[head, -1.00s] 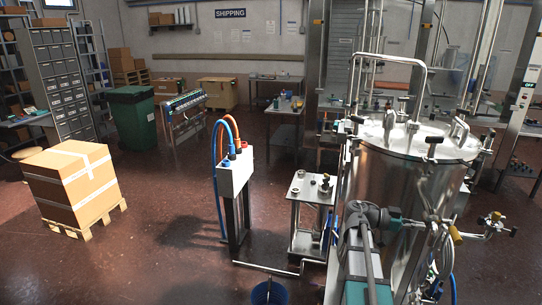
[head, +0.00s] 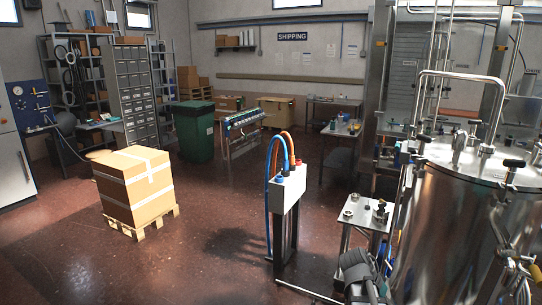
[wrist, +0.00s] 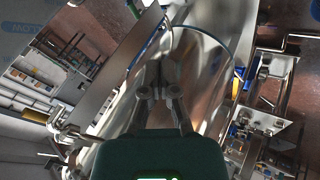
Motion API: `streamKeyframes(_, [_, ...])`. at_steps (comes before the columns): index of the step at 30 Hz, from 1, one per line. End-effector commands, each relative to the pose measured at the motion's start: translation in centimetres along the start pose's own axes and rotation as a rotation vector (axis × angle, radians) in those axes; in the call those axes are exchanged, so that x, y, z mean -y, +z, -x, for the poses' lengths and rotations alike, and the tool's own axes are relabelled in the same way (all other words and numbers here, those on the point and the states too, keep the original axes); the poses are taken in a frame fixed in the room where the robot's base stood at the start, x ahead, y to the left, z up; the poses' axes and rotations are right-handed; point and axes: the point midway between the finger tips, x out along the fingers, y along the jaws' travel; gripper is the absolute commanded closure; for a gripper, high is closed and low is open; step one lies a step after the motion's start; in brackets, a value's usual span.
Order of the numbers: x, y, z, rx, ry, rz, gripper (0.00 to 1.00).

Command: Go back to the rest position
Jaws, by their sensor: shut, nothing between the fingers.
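My gripper (wrist: 159,92) is in the wrist view, its two fingers together with nothing held between them. Beyond the fingers in that view is the shiny curved steel of a tank (wrist: 205,65). I cannot tell the gap between fingers and tank. In the head view the tank (head: 450,225) stands at the right, with a lid and pipes on top. A dark grey part of my arm shows at the bottom edge, in front of the tank's left side. The fingers are not clear in the head view.
A small steel stand (head: 365,213) and a grey post box with hoses (head: 290,187) stand left of the tank. A wrapped carton (head: 135,190) sits on a pallet at the left. A green bin (head: 194,130) is behind. The floor between carton and post is clear.

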Motion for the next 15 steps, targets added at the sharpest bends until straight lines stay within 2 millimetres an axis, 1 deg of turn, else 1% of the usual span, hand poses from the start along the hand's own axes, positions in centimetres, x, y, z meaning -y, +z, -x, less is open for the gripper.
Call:
streamKeyframes(1, [1.8,2.0,0.2,0.020,-0.058,0.077,1.00])
streamKeyframes(3, [4.0,4.3,0.9,0.048,-0.144,0.191,1.00])
streamKeyframes(5, [5.8,6.4,1.6,0.068,-0.218,0.290,1.00])
streamKeyframes(6, [7.0,7.8,2.0,0.080,-0.269,0.355,1.00])
streamKeyframes(9, [9.6,11.2,3.4,0.101,-0.392,0.512,1.00])
streamKeyframes(12, [11.5,14.1,4.7,0.111,-0.499,0.644,1.00])
streamKeyframes(15, [12.8,16.2,5.8,0.114,-0.582,0.742,1.00])
